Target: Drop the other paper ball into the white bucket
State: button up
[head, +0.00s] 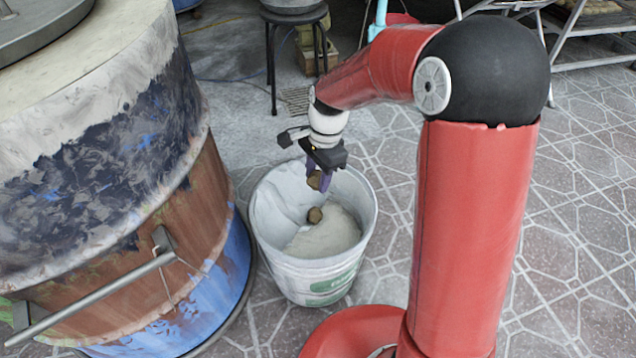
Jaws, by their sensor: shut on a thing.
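The white bucket (276,268) stands on the tiled floor in the middle of the head view, its open top facing up. One brown paper ball (315,215) lies inside it, against the pale bottom. My gripper (318,180) is over the bucket's opening, pointing down, near the far rim. It is shut on another brown paper ball (314,180), held above the one inside. The fingers partly hide the held ball.
The barrel oven (110,170) stands close on the left of the bucket, with a metal handle bar (95,292) sticking out. A dark stool (295,18) is behind. Tiled floor (580,200) is free at the right.

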notch_tip(320, 180, down, 6)
jog(key=b, duration=0.4)
jog(key=shift+r, duration=0.1)
jog(key=o, duration=1)
jog(key=r, duration=0.2)
jog(key=r+p, duration=0.1)
jog(key=r, duration=0.2)
jog(key=d+r, duration=0.1)
jog(key=r, duration=0.1)
jog(key=shift+w+r, duration=0.3)
jog(key=shift+r, duration=0.1)
